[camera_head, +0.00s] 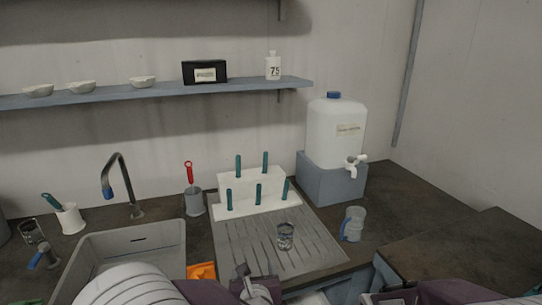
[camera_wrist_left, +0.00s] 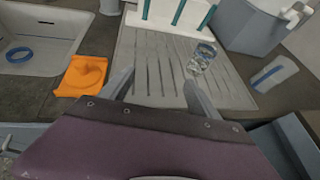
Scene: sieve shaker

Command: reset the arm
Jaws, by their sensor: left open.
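My left gripper (camera_head: 250,281) is at the bottom middle of the head view, in front of the grey ribbed drainboard (camera_head: 262,245). In the left wrist view its two fingers (camera_wrist_left: 160,92) are spread apart with nothing between them, above the drainboard's near edge. A clear glass (camera_head: 286,236) stands on the drainboard beyond the gripper, and it shows beyond the right finger in the wrist view (camera_wrist_left: 201,58). Purple parts of my right arm (camera_head: 455,292) show at the bottom right edge. The right gripper's fingers cannot be made out.
A sink (camera_head: 172,238) and an orange object (camera_head: 201,271) lie to the left. A white rack with teal-handled tools (camera_head: 250,186) stands behind the drainboard. A water container (camera_head: 335,130) on a grey block and a blue-handled jug (camera_head: 353,224) are to the right.

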